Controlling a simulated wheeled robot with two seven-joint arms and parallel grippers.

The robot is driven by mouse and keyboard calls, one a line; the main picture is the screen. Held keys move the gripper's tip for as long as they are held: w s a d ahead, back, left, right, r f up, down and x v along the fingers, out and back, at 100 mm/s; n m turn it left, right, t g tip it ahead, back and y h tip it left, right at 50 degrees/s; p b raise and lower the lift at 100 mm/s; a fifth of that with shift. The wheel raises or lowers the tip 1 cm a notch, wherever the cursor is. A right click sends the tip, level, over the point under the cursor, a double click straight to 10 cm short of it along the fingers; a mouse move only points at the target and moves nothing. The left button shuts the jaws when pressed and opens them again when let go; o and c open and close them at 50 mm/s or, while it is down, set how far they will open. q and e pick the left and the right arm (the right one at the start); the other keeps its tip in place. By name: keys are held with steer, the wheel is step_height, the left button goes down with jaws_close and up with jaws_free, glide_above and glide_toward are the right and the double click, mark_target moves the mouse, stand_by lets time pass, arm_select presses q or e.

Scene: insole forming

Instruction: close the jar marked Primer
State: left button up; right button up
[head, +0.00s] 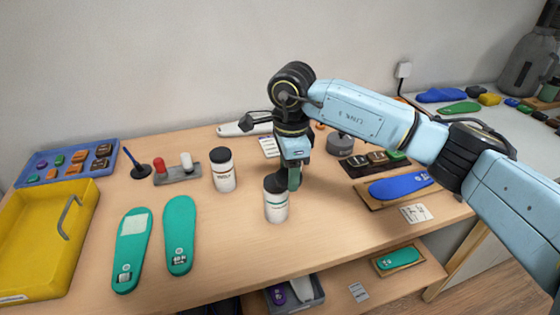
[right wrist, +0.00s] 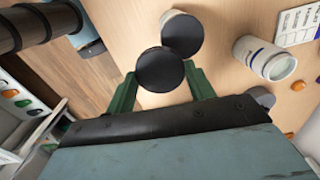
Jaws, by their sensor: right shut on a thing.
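My right gripper (head: 293,180) points down over the middle of the table. In the right wrist view its green fingers are shut on a black round lid (right wrist: 160,72). A white jar (head: 276,208) with a dark top stands right beside the gripper in the head view. Another white jar (head: 223,178) with a black lid stands to its left. The right wrist view shows a white jar (right wrist: 258,55) with a dark band and a grey, lidless-looking top, and a black-topped jar (right wrist: 182,36) next to the held lid. I cannot read which label says Primer. My left gripper is out of view.
Two teal insoles (head: 179,235) and a yellow tray (head: 40,240) lie at the left. A stand (head: 177,175) with red and white knobs is behind. A blue insole (head: 400,186) on a board lies at the right. Bare table lies in front of the jars.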

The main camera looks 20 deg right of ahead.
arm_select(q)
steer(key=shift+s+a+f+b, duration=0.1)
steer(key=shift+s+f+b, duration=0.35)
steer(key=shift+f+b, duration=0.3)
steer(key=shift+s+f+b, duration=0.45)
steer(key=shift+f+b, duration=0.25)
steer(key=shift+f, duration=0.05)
arm_select(e)
steer(key=s+d+f+n, duration=0.1)
steer(key=s+n, duration=0.3)
steer(key=n, duration=0.5)
steer(key=s+d+f+n, duration=0.1)
steer(key=s+f+n, duration=0.2)
steer(key=n, duration=0.7)
steer(key=shift+s+d+f, duration=0.25)
steer(key=shift+s+d, duration=0.15)
steer(key=shift+s, duration=0.3)
